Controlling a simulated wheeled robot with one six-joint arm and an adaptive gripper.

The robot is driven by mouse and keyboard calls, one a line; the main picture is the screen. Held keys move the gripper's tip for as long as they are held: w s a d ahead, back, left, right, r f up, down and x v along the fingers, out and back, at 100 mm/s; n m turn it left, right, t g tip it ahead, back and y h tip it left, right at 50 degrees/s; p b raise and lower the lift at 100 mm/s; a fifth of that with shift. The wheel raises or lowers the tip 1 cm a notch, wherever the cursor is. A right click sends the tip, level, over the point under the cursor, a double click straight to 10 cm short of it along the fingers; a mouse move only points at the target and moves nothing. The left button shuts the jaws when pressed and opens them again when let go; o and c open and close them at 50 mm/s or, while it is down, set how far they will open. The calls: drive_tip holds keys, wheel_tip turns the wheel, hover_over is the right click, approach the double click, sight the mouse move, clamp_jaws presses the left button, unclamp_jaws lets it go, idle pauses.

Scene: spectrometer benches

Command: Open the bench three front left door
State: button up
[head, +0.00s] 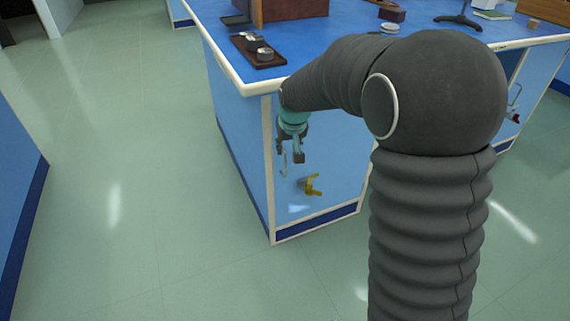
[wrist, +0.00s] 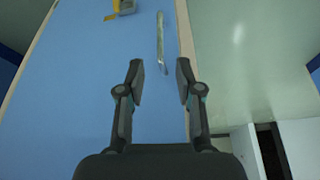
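The blue door (head: 338,192) is on the near end of the bench, inside a pale frame, and looks shut. Its slim silver handle (head: 284,168) runs upright near the left edge. In the wrist view the handle (wrist: 160,42) lies ahead, its near end between or just beyond my fingertips. My gripper (head: 291,157) is in front of the door near the handle. In the wrist view my gripper (wrist: 160,68) is open with nothing held. I cannot tell whether either finger touches the handle.
A yellow fitting (head: 312,186) shows at the door, right of the handle. Open green floor (head: 120,150) lies left of the bench, with another blue cabinet (head: 18,180) at far left.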

sight(285, 162)
drive_tip(key=x, duration=1.1)
drive_tip(key=shift+f, duration=0.3)
drive_tip(key=shift+c, duration=0.2)
clamp_jaws()
